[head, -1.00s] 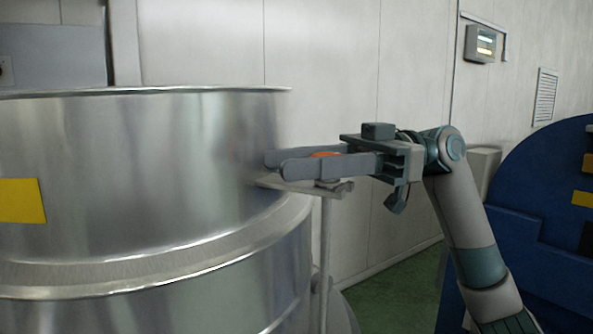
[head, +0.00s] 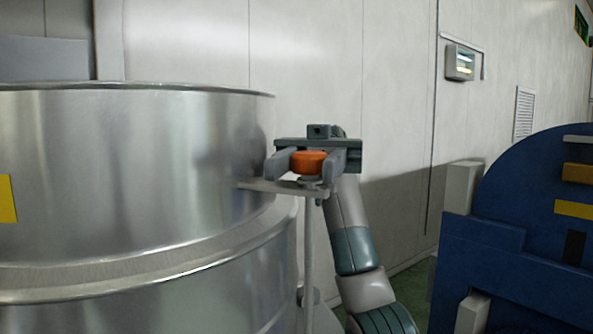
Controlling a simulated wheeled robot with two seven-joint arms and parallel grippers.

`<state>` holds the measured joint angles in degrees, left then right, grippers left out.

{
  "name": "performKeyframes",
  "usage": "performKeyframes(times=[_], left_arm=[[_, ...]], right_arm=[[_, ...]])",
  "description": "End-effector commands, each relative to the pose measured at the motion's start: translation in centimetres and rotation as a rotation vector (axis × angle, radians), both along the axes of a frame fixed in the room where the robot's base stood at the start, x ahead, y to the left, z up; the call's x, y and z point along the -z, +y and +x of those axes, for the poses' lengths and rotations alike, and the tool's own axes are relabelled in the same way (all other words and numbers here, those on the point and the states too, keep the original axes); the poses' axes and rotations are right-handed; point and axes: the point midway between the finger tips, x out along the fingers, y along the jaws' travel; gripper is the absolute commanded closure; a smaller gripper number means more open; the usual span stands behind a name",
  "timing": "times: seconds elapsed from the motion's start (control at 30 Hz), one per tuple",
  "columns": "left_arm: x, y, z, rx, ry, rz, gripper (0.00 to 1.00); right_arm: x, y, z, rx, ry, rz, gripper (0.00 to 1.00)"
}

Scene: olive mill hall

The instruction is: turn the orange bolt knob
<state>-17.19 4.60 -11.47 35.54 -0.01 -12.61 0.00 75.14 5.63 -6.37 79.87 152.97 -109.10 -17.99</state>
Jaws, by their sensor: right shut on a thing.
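The orange bolt knob (head: 308,162) sits on a small metal bracket (head: 268,187) at the right side of a large steel tank (head: 130,170). My right gripper (head: 308,170) is shut on the knob, with one finger on its left and one on its right. The fingers point toward the camera, and the knob's front shows between them. The gripper body is behind the knob. My left gripper is not in view.
A thin upright post (head: 308,260) stands under the bracket, close to the tank wall. A blue machine (head: 510,235) stands at the right. A pale wall (head: 390,90) with a small lit panel (head: 460,62) is behind.

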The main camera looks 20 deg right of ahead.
Motion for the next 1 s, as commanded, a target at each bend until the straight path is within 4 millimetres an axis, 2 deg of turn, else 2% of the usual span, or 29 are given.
performKeyframes(times=[0.3,0.73,0.77,0.83,1.0], left_arm=[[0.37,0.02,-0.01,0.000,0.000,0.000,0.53],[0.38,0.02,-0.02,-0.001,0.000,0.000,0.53],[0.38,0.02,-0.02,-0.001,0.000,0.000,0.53],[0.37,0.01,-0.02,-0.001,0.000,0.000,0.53],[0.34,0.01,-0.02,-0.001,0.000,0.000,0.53]], right_arm=[[0.37,-0.34,-0.18,-0.118,-0.003,-0.005,0.84],[0.39,-0.45,-0.21,-0.130,-0.005,-0.006,0.84],[0.40,-0.45,-0.21,-0.130,-0.005,-0.006,0.59],[0.37,-0.46,-0.22,-0.129,-0.005,-0.006,0.43],[0.22,-0.49,-0.23,-0.129,-0.004,-0.004,0.43]])
